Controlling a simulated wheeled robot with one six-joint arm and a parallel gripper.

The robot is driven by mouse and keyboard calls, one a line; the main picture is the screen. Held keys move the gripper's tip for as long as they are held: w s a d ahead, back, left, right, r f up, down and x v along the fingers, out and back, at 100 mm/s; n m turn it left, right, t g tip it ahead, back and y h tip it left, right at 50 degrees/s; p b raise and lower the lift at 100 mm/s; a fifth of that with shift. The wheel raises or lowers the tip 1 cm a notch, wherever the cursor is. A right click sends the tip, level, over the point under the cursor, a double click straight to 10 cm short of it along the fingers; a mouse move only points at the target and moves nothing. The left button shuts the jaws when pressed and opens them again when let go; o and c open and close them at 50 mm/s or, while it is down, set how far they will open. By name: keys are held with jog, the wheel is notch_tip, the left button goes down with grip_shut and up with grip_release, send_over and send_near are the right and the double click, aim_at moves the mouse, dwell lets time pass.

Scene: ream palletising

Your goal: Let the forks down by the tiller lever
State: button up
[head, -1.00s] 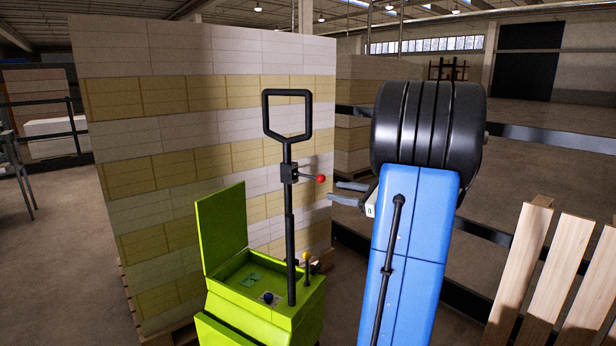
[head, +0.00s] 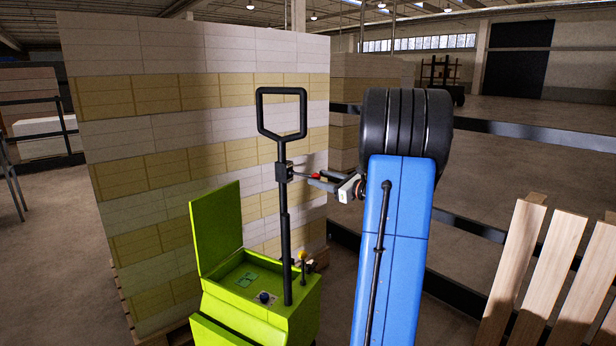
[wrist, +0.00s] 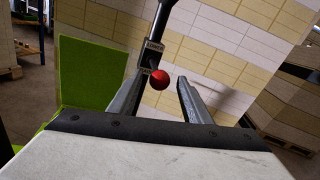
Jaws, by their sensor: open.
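The tiller (head: 285,215) is a black post with a loop handle, standing on the lime-green truck body (head: 262,300). A small lever with a red knob (head: 315,175) sticks out to the right from a black block (head: 283,172) on the post. My gripper (head: 320,180) is at the knob from the right. In the wrist view the red knob (wrist: 160,79) shows just beyond and between the tips of my two open fingers (wrist: 160,84), nearer the left one. I cannot tell whether a finger touches it. The forks are not in view.
A tall stack of white and yellow reams (head: 190,110) stands right behind the truck. The truck's green lid (head: 217,228) is raised. Wooden slats (head: 515,270) stand at the right.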

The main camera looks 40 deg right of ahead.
aim_at(306, 175)
jog(key=w+a, duration=0.1)
jog(key=w, duration=0.5)
jog(key=shift+w, duration=0.15)
jog(key=shift+c, duration=0.2)
grip_shut()
